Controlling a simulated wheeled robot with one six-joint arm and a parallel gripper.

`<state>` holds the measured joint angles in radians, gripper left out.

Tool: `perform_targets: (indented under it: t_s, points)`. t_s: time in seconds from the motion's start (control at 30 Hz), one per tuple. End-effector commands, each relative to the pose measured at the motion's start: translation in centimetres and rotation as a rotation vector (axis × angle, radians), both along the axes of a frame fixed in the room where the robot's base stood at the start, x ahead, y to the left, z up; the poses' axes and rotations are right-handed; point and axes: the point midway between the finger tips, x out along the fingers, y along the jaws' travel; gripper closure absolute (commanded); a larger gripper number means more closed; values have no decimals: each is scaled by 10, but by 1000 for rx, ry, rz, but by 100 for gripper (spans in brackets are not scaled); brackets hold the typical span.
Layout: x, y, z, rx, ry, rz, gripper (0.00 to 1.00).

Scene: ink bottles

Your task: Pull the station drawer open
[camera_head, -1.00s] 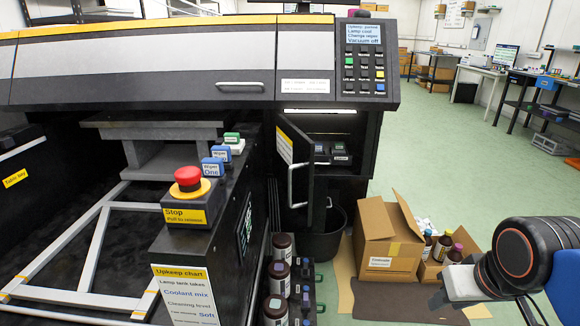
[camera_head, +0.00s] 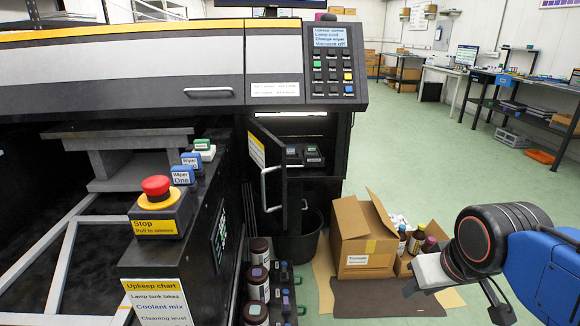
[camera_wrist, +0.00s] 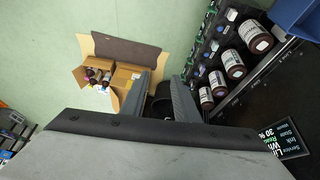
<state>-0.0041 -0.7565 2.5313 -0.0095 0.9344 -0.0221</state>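The station is a big black and grey machine (camera_head: 130,70). Under its keypad, a cabinet door (camera_head: 268,165) with a metal handle stands swung open. Inside the lit bay behind it are dark blocks with small labels (camera_head: 304,156); I cannot tell whether they sit in a drawer. No drawer is clearly seen pulled out. My gripper (camera_wrist: 160,82) shows in the wrist view with its two grey fingers apart and nothing between them. In the head view my arm is at the lower right, well away from the bay.
A black bin (camera_head: 302,235) stands below the bay. Brown bottles (camera_head: 258,282) line the machine's side. A red stop button (camera_head: 156,187) tops the near corner.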

Motion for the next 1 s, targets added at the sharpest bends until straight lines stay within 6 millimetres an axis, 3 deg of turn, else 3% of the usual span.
perform_targets:
  t_s: [0.17, 0.53, 1.0]
  points:
    - [55, -4, 8, -79, -74, 105, 72]
    - [198, -3, 25, -317, -288, 413, 72]
    - [361, 35, 24, -630, -562, 810, 72]
